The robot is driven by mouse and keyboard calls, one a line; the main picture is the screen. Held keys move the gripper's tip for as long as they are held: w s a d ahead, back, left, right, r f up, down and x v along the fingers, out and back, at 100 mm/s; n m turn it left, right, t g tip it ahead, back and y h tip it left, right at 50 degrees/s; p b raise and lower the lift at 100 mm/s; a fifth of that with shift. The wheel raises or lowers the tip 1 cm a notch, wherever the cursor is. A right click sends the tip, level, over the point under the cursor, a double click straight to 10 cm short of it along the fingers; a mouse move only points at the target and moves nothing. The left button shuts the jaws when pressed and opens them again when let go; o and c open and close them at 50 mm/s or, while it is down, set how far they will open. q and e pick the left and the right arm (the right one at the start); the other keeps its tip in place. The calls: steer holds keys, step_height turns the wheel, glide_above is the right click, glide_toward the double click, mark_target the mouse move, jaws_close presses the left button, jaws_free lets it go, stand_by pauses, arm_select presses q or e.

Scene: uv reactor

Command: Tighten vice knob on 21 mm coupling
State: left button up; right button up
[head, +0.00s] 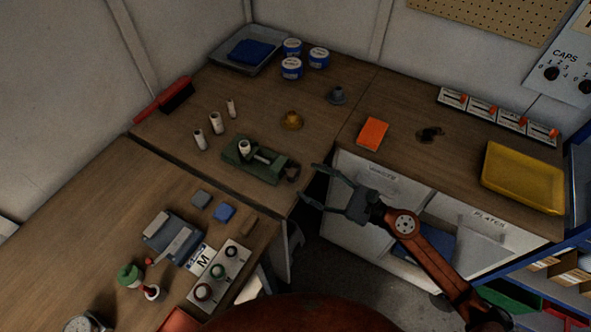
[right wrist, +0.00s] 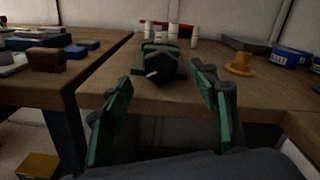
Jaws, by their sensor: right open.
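The green vice (head: 258,161) sits on the back bench near its front edge, with a white coupling (head: 245,147) standing at its jaws. Its dark knob (head: 292,174) points toward the bench edge at the right. In the right wrist view the knob (right wrist: 167,66) shows end-on with a light handle bar, and hides much of the vice behind it. My right gripper (head: 310,184) is open and empty, just off the bench edge, with its fingers toward the knob and apart from it. In the right wrist view its green-padded fingers (right wrist: 160,108) stand either side below the knob. My left gripper is not in view.
Several white couplings (head: 215,123) stand behind the vice, near a yellow cone-shaped piece (head: 292,120). An orange box (head: 373,134) and yellow tray (head: 523,178) lie on the right bench. Grey and blue blocks (head: 224,213) lie on the front bench. Floor is open below my right gripper.

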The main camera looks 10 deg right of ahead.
mark_target(298, 175)
steer(key=x, duration=0.4)
steer(key=shift+w+a+p, duration=0.3)
steer(key=shift+w+a, duration=0.1)
steer(key=shift+a, duration=0.1)
steer(key=c, duration=1.1)
steer(key=shift+c, duration=0.4)
steer(key=m+p, duration=0.2)
steer(key=m, duration=0.1)
steer(key=shift+r+m, duration=0.1)
steer(key=shift+m, duration=0.2)
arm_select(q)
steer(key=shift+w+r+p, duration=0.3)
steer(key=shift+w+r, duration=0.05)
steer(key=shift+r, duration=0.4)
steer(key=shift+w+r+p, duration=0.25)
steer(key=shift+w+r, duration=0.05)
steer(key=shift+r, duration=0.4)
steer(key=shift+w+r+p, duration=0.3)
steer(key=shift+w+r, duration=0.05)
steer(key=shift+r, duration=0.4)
arm_select(e)
steer(key=shift+m, duration=1.7)
